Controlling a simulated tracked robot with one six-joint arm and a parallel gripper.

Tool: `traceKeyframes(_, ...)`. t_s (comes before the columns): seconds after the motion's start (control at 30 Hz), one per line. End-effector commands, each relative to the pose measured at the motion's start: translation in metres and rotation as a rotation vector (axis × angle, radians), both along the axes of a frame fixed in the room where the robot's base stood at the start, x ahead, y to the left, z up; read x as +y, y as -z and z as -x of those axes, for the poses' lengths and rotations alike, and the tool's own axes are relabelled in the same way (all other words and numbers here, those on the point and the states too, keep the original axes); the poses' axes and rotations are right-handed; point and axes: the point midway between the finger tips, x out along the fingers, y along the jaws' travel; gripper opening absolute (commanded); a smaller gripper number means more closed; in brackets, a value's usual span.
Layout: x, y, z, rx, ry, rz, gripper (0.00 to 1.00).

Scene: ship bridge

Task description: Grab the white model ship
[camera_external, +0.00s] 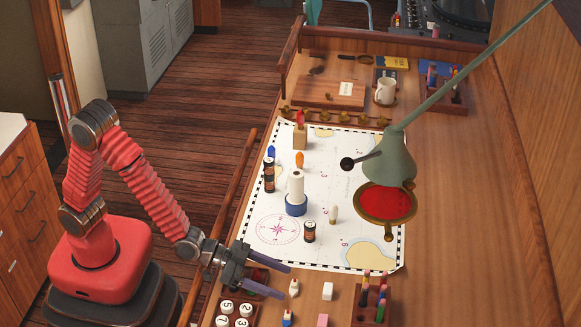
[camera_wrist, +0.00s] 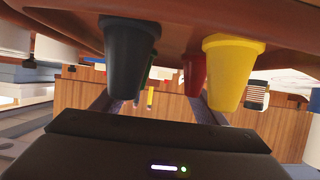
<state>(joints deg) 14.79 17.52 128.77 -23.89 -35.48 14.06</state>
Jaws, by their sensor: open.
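I cannot clearly pick out a white model ship in either view. A small whitish piece (camera_external: 294,288) stands on the desk just past my fingertips in the external view, but its shape is too small to make out. My gripper (camera_external: 287,282) is open and empty, low over the near left part of the desk, beside the chart's lower edge. In the wrist view its two fingers (camera_wrist: 160,100) are spread apart with nothing held between them.
The wrist view looks upside down; black (camera_wrist: 127,55), red (camera_wrist: 194,72) and yellow (camera_wrist: 232,70) tapered pieces show close by. A tray of numbered discs (camera_external: 222,321) lies below my gripper. A pen holder (camera_external: 360,318) and green lamp (camera_external: 388,163) stand right.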

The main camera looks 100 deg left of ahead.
Motion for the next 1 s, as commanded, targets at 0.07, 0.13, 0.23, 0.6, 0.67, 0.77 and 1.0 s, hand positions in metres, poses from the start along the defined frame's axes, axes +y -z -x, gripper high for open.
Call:
traceKeyframes(0.07,0.001,0.004,-0.009,0.001,-0.001,0.001,0.66)
traceKeyframes(0.13,0.001,0.007,-0.016,0.001,-0.001,0.0,0.66)
traceKeyframes(0.23,0.001,0.009,-0.022,0.001,-0.001,0.0,0.66)
traceKeyframes(0.6,0.0,0.01,-0.024,0.0,0.0,0.0,0.66)
traceKeyframes(0.67,0.0,0.01,-0.024,0.0,0.0,0.0,0.66)
traceKeyframes(0.77,0.0,0.01,-0.024,0.0,0.0,0.0,0.66)
traceKeyframes(1.0,0.0,0.01,-0.024,0.0,0.0,0.0,0.55)
